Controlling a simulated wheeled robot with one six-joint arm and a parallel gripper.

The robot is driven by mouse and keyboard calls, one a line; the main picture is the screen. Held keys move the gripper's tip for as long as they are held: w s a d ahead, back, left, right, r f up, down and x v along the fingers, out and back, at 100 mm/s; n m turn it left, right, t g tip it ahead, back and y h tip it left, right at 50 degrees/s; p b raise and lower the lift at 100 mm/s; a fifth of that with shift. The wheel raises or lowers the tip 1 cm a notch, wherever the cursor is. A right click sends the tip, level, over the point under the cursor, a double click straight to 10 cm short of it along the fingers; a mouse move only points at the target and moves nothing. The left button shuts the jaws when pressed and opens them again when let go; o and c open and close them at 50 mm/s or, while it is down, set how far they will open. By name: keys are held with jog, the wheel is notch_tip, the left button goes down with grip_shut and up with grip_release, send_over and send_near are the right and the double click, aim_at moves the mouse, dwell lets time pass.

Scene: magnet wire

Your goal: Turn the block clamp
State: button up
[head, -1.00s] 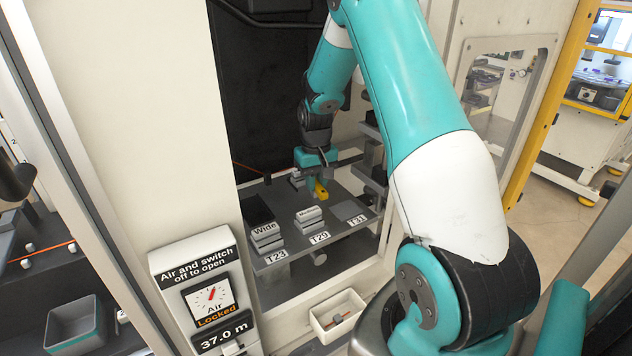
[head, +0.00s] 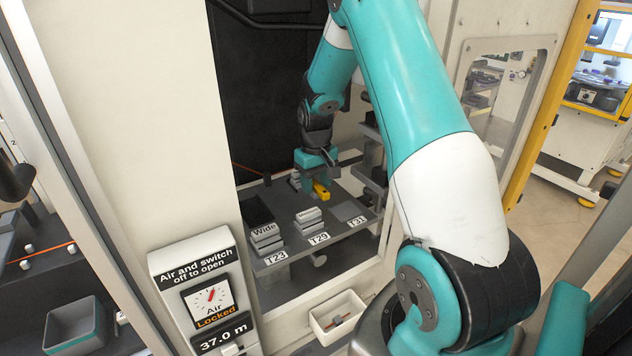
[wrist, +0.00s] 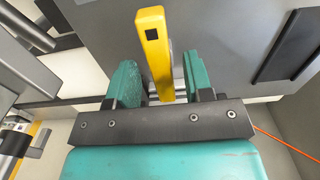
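A yellow bar (head: 321,191), which looks like the handle of the block clamp, stands at the back of the grey shelf inside the machine. In the wrist view the yellow bar (wrist: 154,50) rises between the two teal fingers of my gripper (wrist: 160,80). The fingers are apart. A gap shows between the bar and the right finger; the left finger is close to the bar, and I cannot tell if it touches. In the head view my gripper (head: 316,178) is at the bar. The clamp's lower part is hidden by my gripper.
Grey blocks (head: 267,237) marked Wide and smaller stacked blocks (head: 308,215) sit on the shelf (head: 335,232) in front of my gripper. A white bin (head: 322,327) is below. A panel (head: 212,300) reading Locked stands left of the opening. An orange wire (wrist: 285,142) runs at the right.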

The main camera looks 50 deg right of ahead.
aim_at(316, 183)
notch_tip(316, 183, up, 17)
jog(key=b, duration=0.3)
jog(key=shift+r, duration=0.2)
dwell(0.6)
